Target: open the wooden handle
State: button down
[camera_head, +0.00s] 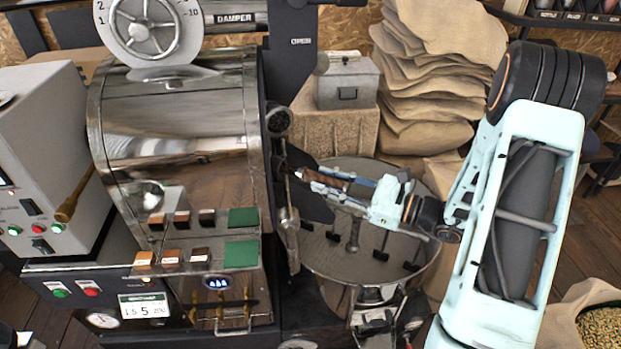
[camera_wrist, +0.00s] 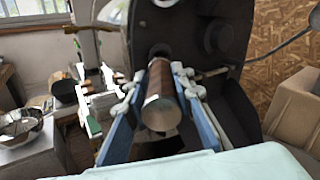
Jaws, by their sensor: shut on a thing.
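The wooden handle (camera_wrist: 161,98) is a brown round bar with a pale metal-like end, seen nearly end-on in the wrist view. It projects from the dark front plate of the roaster. My gripper (camera_wrist: 160,105) has one blue finger on each side of the handle and is shut on it. In the head view the handle (camera_head: 318,183) shows as a short brown piece at the tips of my gripper (camera_head: 322,182), to the right of the roaster drum. Part of the handle is hidden by the fingers.
The shiny roaster drum (camera_head: 180,125) stands left of the gripper. A round cooling tray (camera_head: 335,262) with stirring arms lies below it. Stacked burlap sacks (camera_head: 440,75) and a grey metal box (camera_head: 346,84) stand behind. A sack of beans (camera_head: 602,326) is at lower right.

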aim_at(348, 188)
jog(key=v, duration=0.5)
jog(key=shift+s+d, duration=0.1)
jog(key=shift+d, duration=0.2)
jog(key=c, duration=1.7)
grip_release()
jog(key=shift+o, duration=0.2)
jog(key=v, duration=1.2)
